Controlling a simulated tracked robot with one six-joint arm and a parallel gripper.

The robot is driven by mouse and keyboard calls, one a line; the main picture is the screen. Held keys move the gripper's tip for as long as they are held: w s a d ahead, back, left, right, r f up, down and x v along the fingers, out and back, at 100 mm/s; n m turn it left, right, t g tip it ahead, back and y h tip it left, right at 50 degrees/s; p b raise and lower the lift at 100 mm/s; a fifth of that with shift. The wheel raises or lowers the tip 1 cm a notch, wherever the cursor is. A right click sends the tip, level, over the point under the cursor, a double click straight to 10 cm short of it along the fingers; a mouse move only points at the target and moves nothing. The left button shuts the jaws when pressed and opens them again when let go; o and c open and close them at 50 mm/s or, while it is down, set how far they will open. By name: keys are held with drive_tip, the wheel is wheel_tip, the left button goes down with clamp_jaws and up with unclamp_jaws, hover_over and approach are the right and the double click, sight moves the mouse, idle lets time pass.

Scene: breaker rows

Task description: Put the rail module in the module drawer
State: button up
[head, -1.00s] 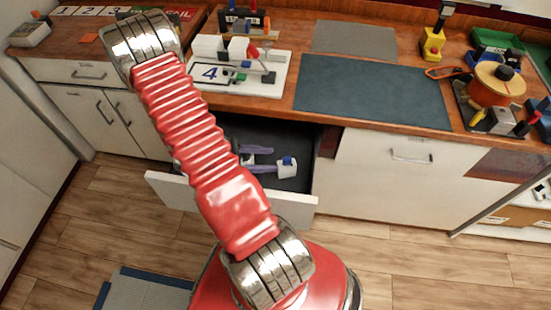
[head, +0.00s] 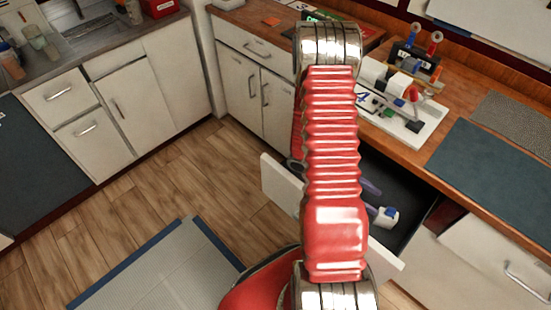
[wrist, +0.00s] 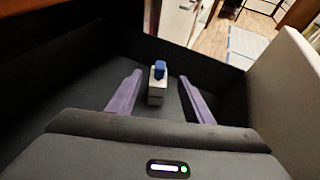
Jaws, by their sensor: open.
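The rail module (wrist: 157,88), a small white block with a blue top, sits on the dark floor of the open module drawer (wrist: 285,85) in the wrist view. My gripper (wrist: 160,76) is low inside the drawer, its purple fingers spread wide. The module lies between and ahead of them, with gaps on both sides. In the head view the module (head: 388,216) shows in the drawer (head: 282,187) just right of my red arm. One purple finger shows near it; my arm hides the rest of the gripper and part of the drawer.
The wooden worktop (head: 455,110) runs above the drawer, with a white board (head: 420,125) marked 4 holding several parts. A blue-grey mat (head: 495,170) lies to its right. White cabinets (head: 140,95) stand at the left. The floor at left is clear around a grey mat (head: 155,270).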

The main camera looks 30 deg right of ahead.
drive_tip(key=w+a+r+m+t+y, duration=0.25)
drive_tip(key=w+a+r+t, duration=0.2)
drive_tip(key=a+r, duration=0.4)
drive_tip(key=w+a+r+m+t+y, duration=0.1)
drive_tip(key=w+a+r+m+t, duration=0.2)
drive_tip(key=w+a+r, duration=0.5)
drive_tip(key=s+a+r+m+t+y, duration=0.1)
drive_tip(key=a+r+t+y, duration=0.3)
drive_tip(key=a+r+t, duration=0.5)
drive_tip(key=a+r, duration=0.7)
drive_tip(key=a, duration=0.2)
drive_tip(key=shift+s+a+r+m, duration=0.1)
drive_tip(key=shift+m, duration=0.15)
idle(0.4)
